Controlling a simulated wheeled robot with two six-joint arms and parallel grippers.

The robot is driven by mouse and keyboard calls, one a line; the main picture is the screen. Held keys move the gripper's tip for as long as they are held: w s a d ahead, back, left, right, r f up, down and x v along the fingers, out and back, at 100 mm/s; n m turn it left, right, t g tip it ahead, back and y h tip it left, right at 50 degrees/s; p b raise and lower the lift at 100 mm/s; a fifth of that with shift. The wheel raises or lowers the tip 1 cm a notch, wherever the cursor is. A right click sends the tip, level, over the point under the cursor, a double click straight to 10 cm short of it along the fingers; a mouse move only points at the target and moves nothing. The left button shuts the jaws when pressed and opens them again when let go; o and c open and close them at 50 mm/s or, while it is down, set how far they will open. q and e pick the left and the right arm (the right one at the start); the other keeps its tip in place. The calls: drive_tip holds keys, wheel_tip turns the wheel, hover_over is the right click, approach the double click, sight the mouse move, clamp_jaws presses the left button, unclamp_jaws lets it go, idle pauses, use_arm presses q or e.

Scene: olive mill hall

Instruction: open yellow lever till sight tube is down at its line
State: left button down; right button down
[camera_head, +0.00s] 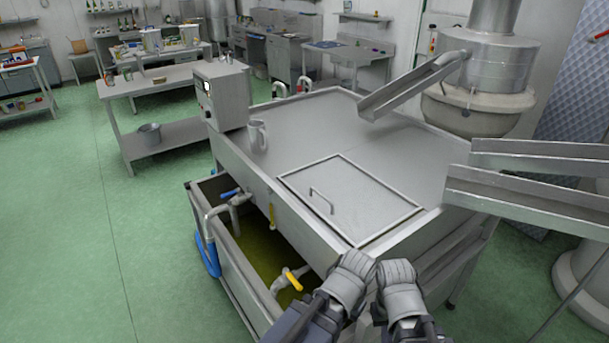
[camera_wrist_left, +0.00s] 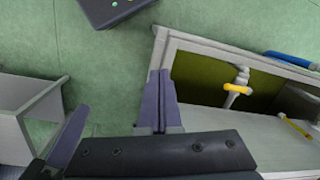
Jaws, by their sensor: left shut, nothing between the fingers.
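The yellow lever (camera_head: 293,281) sits on a grey valve low on the steel vat's front, above a trough. It also shows in the left wrist view (camera_wrist_left: 237,88), lying across its pipe. A narrow upright yellow strip on the vat's front, seemingly the sight tube (camera_head: 271,214), is up and left of it; its line and level are too small to read. My left gripper (camera_wrist_left: 160,102) is shut and empty, apart from the lever. Both my arms are at the vat's front right corner; the right gripper's (camera_head: 398,278) fingers cannot be made out.
The trough (camera_head: 240,250) holds greenish-yellow liquid. A blue-handled valve (camera_head: 231,193) and blue hose (camera_head: 208,258) are at its left end. A metal jug (camera_head: 258,136) and a lid with a handle (camera_head: 350,199) are on the vat top. Green floor is clear at left.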

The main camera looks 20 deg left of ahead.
sight(288, 273)
idle(0.3)
